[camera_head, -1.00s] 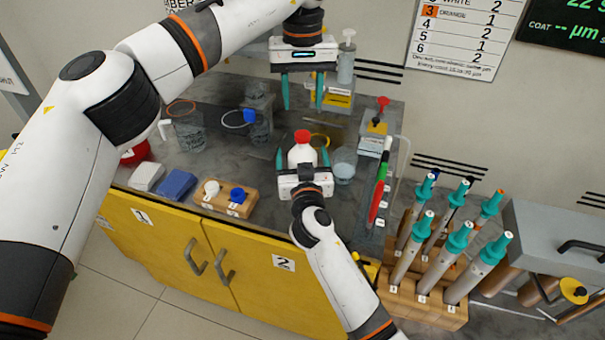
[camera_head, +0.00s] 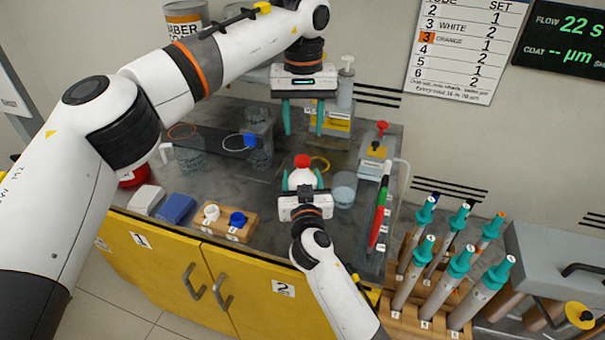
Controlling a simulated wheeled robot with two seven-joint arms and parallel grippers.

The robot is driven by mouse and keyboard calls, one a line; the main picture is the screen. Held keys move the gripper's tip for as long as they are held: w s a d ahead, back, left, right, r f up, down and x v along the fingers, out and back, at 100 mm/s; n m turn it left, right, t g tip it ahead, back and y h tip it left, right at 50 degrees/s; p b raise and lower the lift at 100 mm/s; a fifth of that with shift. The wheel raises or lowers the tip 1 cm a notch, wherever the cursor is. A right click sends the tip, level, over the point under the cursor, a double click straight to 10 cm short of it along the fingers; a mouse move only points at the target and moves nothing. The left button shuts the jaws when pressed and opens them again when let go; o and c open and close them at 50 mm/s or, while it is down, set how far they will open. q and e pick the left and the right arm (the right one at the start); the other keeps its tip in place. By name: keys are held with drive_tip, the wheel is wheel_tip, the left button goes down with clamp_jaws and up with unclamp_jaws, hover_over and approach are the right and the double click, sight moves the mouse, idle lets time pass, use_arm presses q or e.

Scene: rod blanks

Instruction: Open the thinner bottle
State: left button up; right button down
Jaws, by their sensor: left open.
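The white bottle with a red cap (camera_head: 302,161), which I take to be the thinner bottle, stands upright on the grey worktop with its cap on. My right gripper (camera_head: 302,181) is at its near side, with the teal fingers pressed in on both sides of the body. The gripper's palm hides the lower part of the bottle. My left gripper (camera_head: 302,133) is open and empty, pointing down above and behind the bottle, with its fingers apart from the cap.
A wooden block with white and blue caps (camera_head: 237,220) is at the front left. Several teal-topped tools (camera_head: 460,262) stand in a rack at the right.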

sight(303, 158)
use_arm(q)
drive_tip(key=m, duration=0.3)
drive_tip(key=shift+f+m, duration=0.25)
drive_tip(key=shift+m, duration=0.05)
wheel_tip(303, 158, down, 8)
drive_tip(key=shift+r, duration=0.25)
drive_tip(key=shift+c, duration=0.4)
